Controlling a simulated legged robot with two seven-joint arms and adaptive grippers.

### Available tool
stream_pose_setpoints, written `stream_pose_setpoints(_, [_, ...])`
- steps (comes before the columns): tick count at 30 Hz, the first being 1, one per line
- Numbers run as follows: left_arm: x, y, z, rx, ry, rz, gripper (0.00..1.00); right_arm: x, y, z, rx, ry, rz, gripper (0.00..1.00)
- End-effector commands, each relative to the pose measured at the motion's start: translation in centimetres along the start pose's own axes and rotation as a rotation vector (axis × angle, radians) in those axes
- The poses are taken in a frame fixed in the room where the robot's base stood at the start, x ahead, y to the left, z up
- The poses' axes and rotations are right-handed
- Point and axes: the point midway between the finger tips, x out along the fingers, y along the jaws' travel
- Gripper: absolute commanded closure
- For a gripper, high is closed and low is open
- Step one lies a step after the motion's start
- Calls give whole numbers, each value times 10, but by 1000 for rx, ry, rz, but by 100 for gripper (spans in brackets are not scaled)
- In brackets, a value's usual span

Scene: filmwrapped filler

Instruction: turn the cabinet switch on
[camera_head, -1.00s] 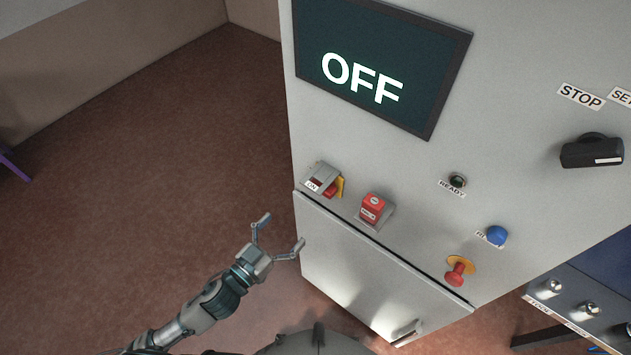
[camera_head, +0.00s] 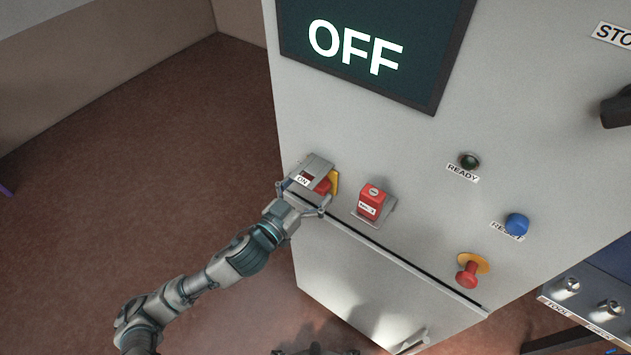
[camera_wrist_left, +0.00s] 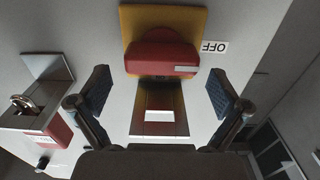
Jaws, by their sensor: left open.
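The cabinet switch (camera_head: 323,187) is a red handle on a yellow plate, with a grey cover marked ON beside it, on the cabinet's left front. In the left wrist view the red handle (camera_wrist_left: 161,59) lies across the yellow plate (camera_wrist_left: 140,18), with an OFF label (camera_wrist_left: 215,47) beside it. My left gripper (camera_head: 302,198) is at the switch; in the wrist view its open fingers (camera_wrist_left: 156,92) stand on either side of the switch, apart from the red handle. Contact with the grey cover cannot be told. The cabinet screen (camera_head: 356,45) reads OFF.
A red padlock-like block (camera_head: 371,201) sits just right of the switch. Further right are the READY lamp (camera_head: 469,161), blue RESET button (camera_head: 517,224) and red emergency knob (camera_head: 468,273). A door handle (camera_head: 414,342) sticks out below.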

Motion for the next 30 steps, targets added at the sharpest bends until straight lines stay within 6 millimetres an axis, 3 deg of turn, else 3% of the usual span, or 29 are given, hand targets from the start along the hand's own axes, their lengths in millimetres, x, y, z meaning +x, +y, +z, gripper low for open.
stream_pose_setpoints(6, [24,-1,0,0,0,0,0,-3,7,1,0,-2,8,100])
stream_pose_setpoints(16, [28,-1,1,-1,0,0,0,-3,9,1,0,-2,10,100])
stream_pose_setpoints(23, [28,-1,1,0,0,-1,55,-3,6,1,0,-2,7,100])
stream_pose_setpoints(30, [29,-2,0,8,0,-2,58,-4,4,0,1,-1,5,100])
